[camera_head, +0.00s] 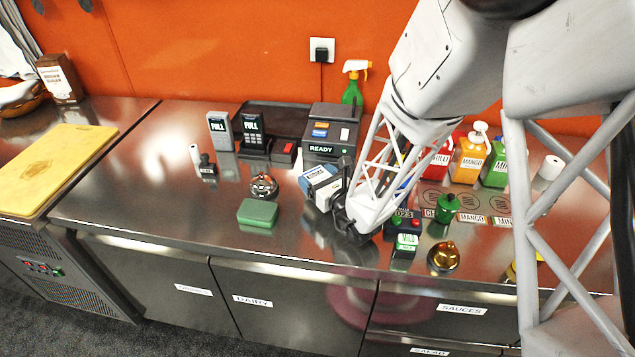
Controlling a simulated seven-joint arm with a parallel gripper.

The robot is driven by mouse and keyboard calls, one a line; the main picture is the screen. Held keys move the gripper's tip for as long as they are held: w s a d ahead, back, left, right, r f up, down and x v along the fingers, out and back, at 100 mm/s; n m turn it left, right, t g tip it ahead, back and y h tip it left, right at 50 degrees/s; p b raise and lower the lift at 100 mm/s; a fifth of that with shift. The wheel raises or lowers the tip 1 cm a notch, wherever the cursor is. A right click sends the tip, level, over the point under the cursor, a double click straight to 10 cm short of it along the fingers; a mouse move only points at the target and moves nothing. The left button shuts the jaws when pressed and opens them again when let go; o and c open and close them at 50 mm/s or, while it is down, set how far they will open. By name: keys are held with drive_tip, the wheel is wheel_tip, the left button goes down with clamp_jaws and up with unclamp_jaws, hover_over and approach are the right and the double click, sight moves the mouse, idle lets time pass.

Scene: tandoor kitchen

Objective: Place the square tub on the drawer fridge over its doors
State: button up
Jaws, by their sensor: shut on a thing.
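The square tub (318,184), white with a blue label, is at my gripper (340,205), just in front of the black READY machine. My gripper is shut on it from its right side; the dark fingers hide part of the tub. The tub looks tilted, and I cannot tell whether it touches the steel top. The drawer fridge (160,222) has a shiny steel worktop. Its doors (275,307), one labelled DAIRY, are at the left and middle of its front. Drawers labelled SAUCES (445,318) and SALAD are on the right.
A green box (257,213) and a metal bell-like item (264,186) stand left of my gripper. The worktop's front left is clear.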

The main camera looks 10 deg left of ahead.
drive_tip(key=shift+f, duration=0.85)
drive_tip(key=shift+f, duration=0.1)
drive_tip(key=o, duration=1)
drive_tip(key=shift+v, duration=1.45)
drive_tip(key=shift+r, duration=3.65)
